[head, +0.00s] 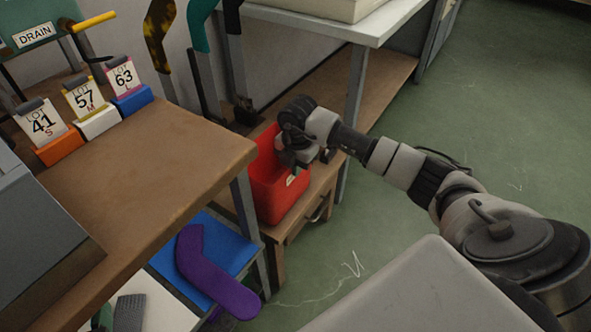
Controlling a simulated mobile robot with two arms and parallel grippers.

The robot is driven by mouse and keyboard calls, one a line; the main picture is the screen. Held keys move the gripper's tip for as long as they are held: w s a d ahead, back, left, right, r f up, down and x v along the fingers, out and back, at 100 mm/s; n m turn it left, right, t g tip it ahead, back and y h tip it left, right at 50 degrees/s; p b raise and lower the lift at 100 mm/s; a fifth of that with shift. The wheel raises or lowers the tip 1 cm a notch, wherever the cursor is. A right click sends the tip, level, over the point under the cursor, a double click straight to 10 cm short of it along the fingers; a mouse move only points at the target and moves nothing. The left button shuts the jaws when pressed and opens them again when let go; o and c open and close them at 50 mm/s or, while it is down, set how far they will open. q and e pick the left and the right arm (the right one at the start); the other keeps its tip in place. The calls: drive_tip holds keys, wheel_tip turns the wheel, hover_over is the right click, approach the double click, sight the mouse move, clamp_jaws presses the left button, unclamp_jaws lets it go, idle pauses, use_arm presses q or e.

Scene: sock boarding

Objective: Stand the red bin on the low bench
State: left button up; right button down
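The red bin (275,196) is upright at the middle of the head view. It appears to rest on the low wooden bench (316,196), which has a handle on its front; the bin's underside is hidden. My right gripper (297,166) reaches in from the right and is at the bin's upper right rim, pointing down. Its fingers overlap the rim, and I cannot tell whether they are closed on it. My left gripper is not in view.
A brown table (165,165) with lot cards (84,100) stands close on the left. Below it, a purple foot-shaped board (208,272) lies on a blue surface (218,240). A white-topped table (375,25) stands behind. Green floor (480,110) is clear at right.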

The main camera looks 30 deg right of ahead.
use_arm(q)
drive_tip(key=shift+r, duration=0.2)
use_arm(e)
drive_tip(key=shift+f, duration=0.1)
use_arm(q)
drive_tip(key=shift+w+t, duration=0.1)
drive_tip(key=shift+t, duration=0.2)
use_arm(e)
drive_tip(key=shift+f, duration=0.15)
drive_tip(key=c, duration=1.4)
unclamp_jaws()
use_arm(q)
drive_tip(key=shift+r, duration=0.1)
use_arm(e)
drive_tip(key=shift+o, duration=0.2)
drive_tip(key=shift+r, duration=0.3)
wheel_tip(320, 180, up, 5)
drive_tip(key=shift+s+f+p, duration=0.1)
drive_tip(key=shift+p, duration=0.8)
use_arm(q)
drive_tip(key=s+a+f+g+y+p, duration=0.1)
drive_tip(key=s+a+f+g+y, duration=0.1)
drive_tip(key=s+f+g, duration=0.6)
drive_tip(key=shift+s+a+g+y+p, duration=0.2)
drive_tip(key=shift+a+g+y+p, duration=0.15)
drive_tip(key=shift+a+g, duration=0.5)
use_arm(e)
wheel_tip(320, 180, up, 7)
drive_tip(key=shift+s, duration=0.15)
